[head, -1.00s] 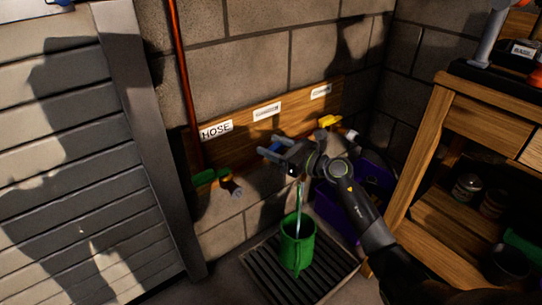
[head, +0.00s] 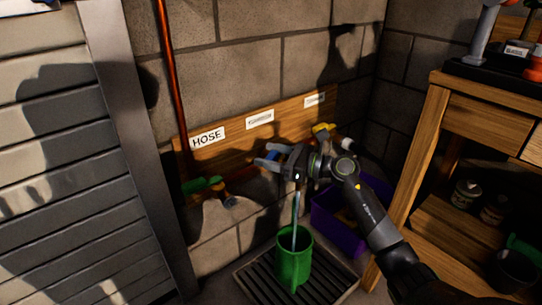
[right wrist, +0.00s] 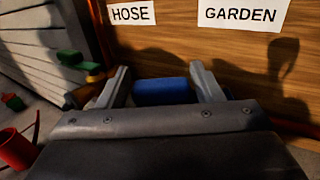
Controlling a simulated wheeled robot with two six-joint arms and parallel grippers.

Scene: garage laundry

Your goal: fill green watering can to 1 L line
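The green watering can (head: 293,268) stands upright on the dark floor grate below the taps. A thin pale stream of water (head: 294,237) falls into it from above. The water level and the 1 L line cannot be made out. My right gripper (head: 264,157) is at the tap under the middle label. In the right wrist view, its fingers are spread on either side of the blue tap handle (right wrist: 161,92), with narrow gaps visible. The handle is mostly hidden in the head view. The label reading GARDEN (right wrist: 240,14) is above it. My left gripper is out of view.
The HOSE tap with a green handle (head: 202,185) is to the left, and a yellow-handled tap (head: 322,129) to the right. A purple bin (head: 334,222) stands behind the grate. A wooden workbench (head: 407,175) is at right, a slatted grey panel (head: 70,180) at left.

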